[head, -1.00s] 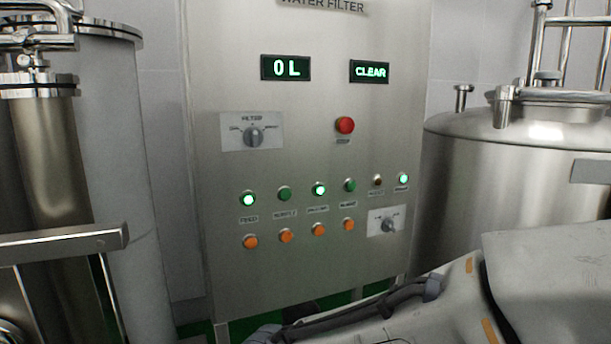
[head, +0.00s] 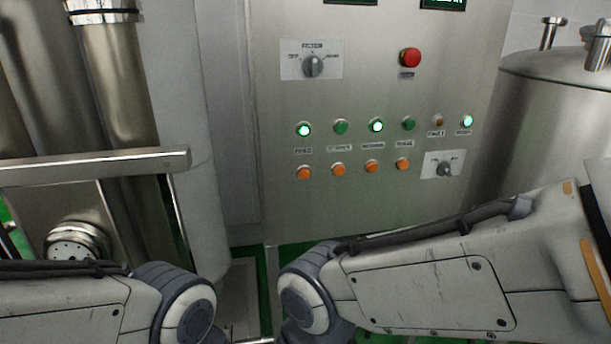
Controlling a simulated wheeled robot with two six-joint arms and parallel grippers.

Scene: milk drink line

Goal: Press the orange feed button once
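The steel control panel (head: 345,215) stands ahead of me. Its lower row holds several orange buttons. The leftmost orange button (head: 304,173) sits under a label that appears to read FEED, below a lit green lamp (head: 304,130). The other orange buttons (head: 371,166) are to its right, under labels too blurred to read surely. Both my arms show at the bottom of the head view, below and in front of the panel. Neither gripper is in the picture, and nothing of mine touches the buttons.
A red button (head: 410,57), a filter knob (head: 313,65) and a small lower knob (head: 444,169) are on the panel. A steel tank (head: 535,130) stands right. Steel pipes (head: 122,75) and a horizontal bar (head: 95,166) are at left. Open space lies before the panel.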

